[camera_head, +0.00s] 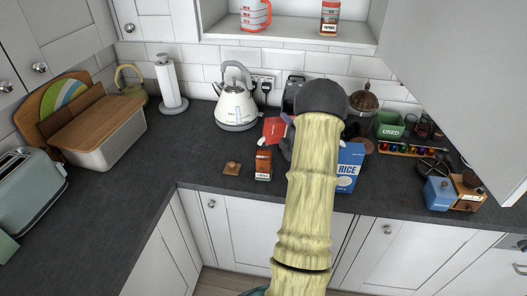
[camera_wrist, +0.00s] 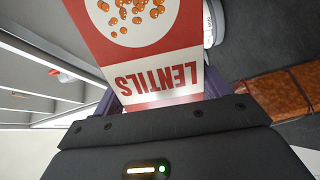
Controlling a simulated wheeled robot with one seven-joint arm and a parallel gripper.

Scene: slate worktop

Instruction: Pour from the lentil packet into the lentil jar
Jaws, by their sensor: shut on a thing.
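The red and white lentil packet (camera_wrist: 150,40) fills the upper middle of the wrist view, its LENTILS lettering upside down there. My gripper (camera_wrist: 160,92) is shut on it. In the head view the packet (camera_head: 272,130) looks tilted, above and just behind the lentil jar; my arm hides part of it and most of my gripper. The lentil jar (camera_head: 263,166), with orange-brown contents and a small label, stands on the worktop near the front edge. It also seems to show in the wrist view (camera_wrist: 285,90) at the right. The packet's mouth and any falling lentils cannot be made out.
A square wooden lid (camera_head: 232,168) lies left of the jar. A blue rice box (camera_head: 349,168) stands right of my arm. A white kettle (camera_head: 236,108) stands behind left. A green USED bin (camera_head: 390,125) is farther right.

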